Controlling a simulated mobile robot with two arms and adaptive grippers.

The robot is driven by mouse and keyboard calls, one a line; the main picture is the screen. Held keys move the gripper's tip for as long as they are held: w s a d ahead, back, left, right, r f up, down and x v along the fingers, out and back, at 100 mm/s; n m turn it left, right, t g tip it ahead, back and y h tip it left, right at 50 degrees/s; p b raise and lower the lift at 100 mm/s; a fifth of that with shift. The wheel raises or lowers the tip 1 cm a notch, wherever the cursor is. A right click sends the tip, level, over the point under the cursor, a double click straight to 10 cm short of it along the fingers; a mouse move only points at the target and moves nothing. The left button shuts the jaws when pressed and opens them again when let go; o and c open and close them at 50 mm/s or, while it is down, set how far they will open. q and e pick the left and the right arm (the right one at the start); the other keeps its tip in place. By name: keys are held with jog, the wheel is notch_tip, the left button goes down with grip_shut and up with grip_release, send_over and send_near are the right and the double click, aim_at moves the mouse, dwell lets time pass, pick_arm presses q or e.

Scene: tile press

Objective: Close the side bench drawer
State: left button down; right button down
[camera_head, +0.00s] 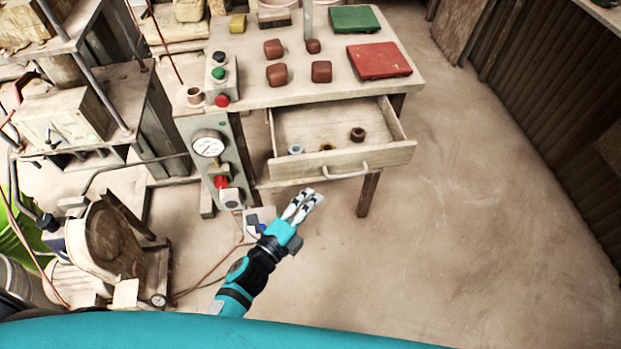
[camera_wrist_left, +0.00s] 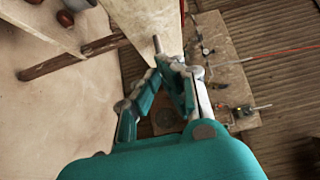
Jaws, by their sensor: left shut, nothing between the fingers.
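The side bench drawer (camera_head: 290,168) is pulled out from under the bench top in the head view. Its front carries a pale bar handle (camera_head: 345,172). Several small ring-like parts lie inside it. My left gripper (camera_head: 309,200) is shut and empty, in front of the drawer and a little below its front panel in the picture. It appears apart from the handle. In the left wrist view the left gripper (camera_wrist_left: 168,62) shows with its fingers together. My right gripper is not in view.
The bench (camera_head: 240,97) holds brown blocks (camera_head: 277,74), a green tile (camera_head: 355,19) and a red tile (camera_head: 380,60). A panel with a gauge (camera_head: 208,146) stands left of the drawer. A round-bodied machine (camera_head: 105,240) stands at lower left. The floor at right is clear.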

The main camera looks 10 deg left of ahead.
aim_at(298, 127)
pick_arm(q)
jog(key=w, duration=0.5)
jog(key=shift+w+a+p, duration=0.2)
jog(key=shift+a+p, duration=0.05)
jog(key=shift+p, duration=0.15)
jog(key=w+a+b, duration=0.2)
jog(key=w, duration=0.4)
jog(key=w+a+b, duration=0.1)
jog(key=w+b, duration=0.1)
jog(key=w, duration=0.4)
jog(key=w+a+b, duration=0.2)
jog(key=w, duration=0.3)
jog(key=shift+w+a+f, duration=0.15)
jog(key=shift+w+a, duration=0.2)
jog(key=shift+w, duration=0.05)
jog(key=shift+w+a+b, duration=0.2)
jog(key=shift+w+b, duration=0.25)
jog(key=shift+w, duration=0.05)
jog(key=shift+r, duration=0.25)
jog(key=shift+a, duration=0.1)
jog(key=shift+f, duration=0.1)
